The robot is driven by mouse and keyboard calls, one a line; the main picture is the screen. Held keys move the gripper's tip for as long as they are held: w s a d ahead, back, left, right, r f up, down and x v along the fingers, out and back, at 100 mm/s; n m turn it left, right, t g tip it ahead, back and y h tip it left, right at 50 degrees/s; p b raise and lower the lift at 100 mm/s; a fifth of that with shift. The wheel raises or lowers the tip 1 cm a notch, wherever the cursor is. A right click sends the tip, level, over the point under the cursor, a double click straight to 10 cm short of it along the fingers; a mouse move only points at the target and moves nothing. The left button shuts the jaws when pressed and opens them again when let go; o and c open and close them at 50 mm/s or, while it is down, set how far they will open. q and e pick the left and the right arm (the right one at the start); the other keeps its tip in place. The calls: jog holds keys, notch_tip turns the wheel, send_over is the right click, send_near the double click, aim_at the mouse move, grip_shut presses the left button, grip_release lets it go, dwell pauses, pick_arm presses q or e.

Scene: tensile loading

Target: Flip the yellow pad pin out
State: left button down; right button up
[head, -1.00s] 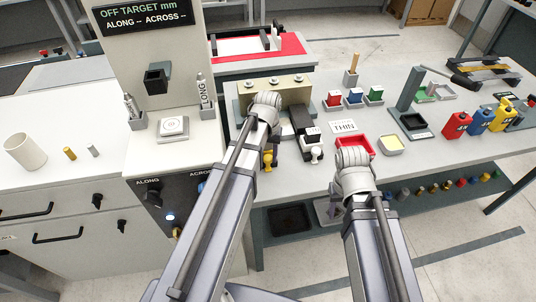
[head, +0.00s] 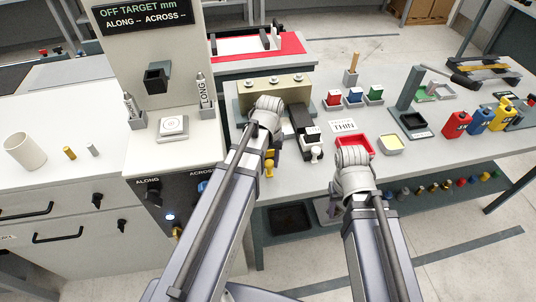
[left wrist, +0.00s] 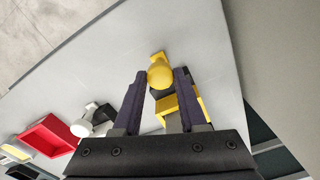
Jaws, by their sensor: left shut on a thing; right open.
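The yellow pad pin (head: 269,168) has a round knob and sits at the front edge of the bench, beside my left wrist. In the left wrist view the yellow knob (left wrist: 160,73) lies between the fingertips of my left gripper (left wrist: 160,82), which is shut on it. A yellow and dark block (left wrist: 190,104) lies just behind it. In the head view my left forearm and wrist hide the left fingers. My right gripper (head: 354,165) is open over the bench's front edge by the red tray; my right wrist mostly hides its fingers.
A black fixture with a white knob (head: 316,154) stands just right of the pin. A red tray (head: 369,145) and a "THIN" card (head: 344,126) lie further right. A tan block (head: 290,88) stands behind. The control panel (head: 160,195) is close on the left.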

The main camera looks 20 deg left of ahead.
aim_at(270, 164)
pick_arm(q)
jog(key=shift+s+d, duration=0.2)
jog(key=shift+s, duration=0.15)
jog(key=shift+c, duration=2.2)
grip_release()
jog(key=shift+r, duration=0.15)
notch_tip(270, 164, up, 8)
jog(key=p, duration=0.8)
jog(key=shift+f, duration=0.2)
